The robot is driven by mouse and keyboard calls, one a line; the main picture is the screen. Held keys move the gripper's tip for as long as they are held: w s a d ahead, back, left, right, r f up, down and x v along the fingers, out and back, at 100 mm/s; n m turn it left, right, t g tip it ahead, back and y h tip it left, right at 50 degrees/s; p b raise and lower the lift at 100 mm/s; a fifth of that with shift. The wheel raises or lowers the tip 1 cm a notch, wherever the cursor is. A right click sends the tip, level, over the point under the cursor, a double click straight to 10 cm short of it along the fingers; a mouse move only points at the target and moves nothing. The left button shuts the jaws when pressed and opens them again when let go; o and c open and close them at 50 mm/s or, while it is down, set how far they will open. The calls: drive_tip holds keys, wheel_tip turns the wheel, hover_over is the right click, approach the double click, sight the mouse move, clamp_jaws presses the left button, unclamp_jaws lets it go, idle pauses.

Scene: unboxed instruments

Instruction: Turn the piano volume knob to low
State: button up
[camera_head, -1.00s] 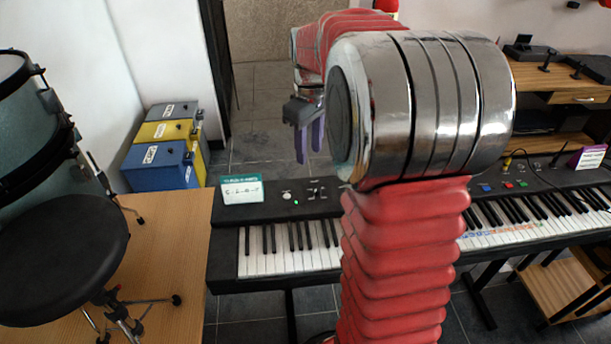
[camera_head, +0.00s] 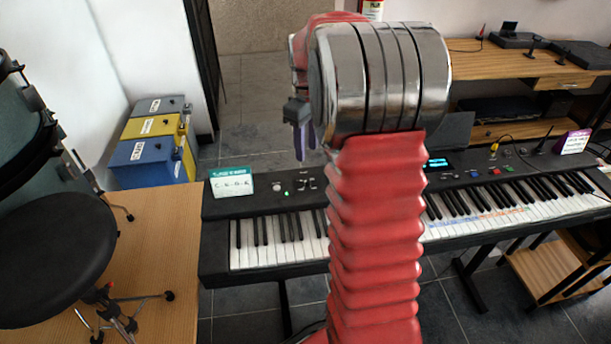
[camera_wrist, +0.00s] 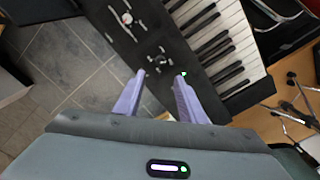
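The piano is a black keyboard (camera_head: 215,250) with a dark control panel. A dark knob with white marks around it (camera_head: 306,184) sits on the panel; it appears in the wrist view (camera_wrist: 160,60), roughly ahead of and between the fingertips. I cannot read its label or setting. A round whitish control (camera_head: 277,186) is left of it in the head view. In the wrist view, a whitish control with red on it (camera_wrist: 127,17) lies farther up the panel. My gripper (camera_wrist: 161,76) has two purple fingers, apart and empty; it hangs above the panel in the head view (camera_head: 303,157).
A small green-and-white card (camera_head: 232,185) stands at the panel's left end. A wooden platform (camera_head: 165,235) with a black stool (camera_head: 45,245) is at left. Coloured boxes (camera_head: 150,150) stand behind. Tiled floor (camera_head: 245,110) is clear behind.

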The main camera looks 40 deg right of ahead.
sight(306, 179)
wheel_tip(306, 179, down, 11)
drive_tip(key=shift+f, duration=0.2)
idle(0.3)
drive_tip(key=shift+c, duration=0.2)
clamp_jaws()
drive_tip(key=shift+a, duration=0.2)
drive_tip(key=shift+d, duration=0.15)
